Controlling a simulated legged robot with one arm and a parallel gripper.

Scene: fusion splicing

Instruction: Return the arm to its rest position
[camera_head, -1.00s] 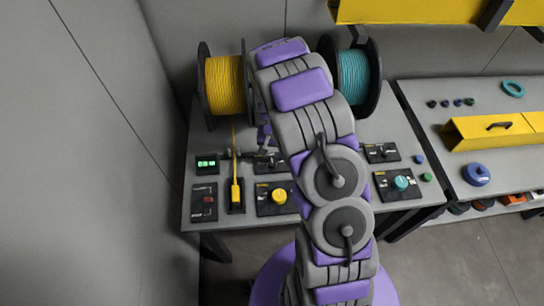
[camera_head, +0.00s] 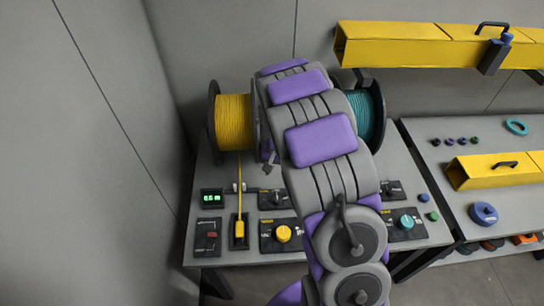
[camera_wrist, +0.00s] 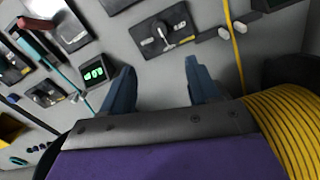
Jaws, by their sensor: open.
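My gripper (camera_wrist: 157,88) shows in the wrist view with its two blue-grey fingers spread apart and nothing between them. It is above the grey table (camera_head: 262,254), near the yellow spool (camera_wrist: 288,125), which fills the lower right of that view. In the head view my grey and purple arm rises from the lower right and bends over the table between the yellow spool (camera_head: 234,121) and the teal spool (camera_head: 366,116). Most of my gripper is hidden behind the arm there.
A yellow duct (camera_head: 400,45) hangs on the back wall. A second table (camera_head: 420,137) stands at right.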

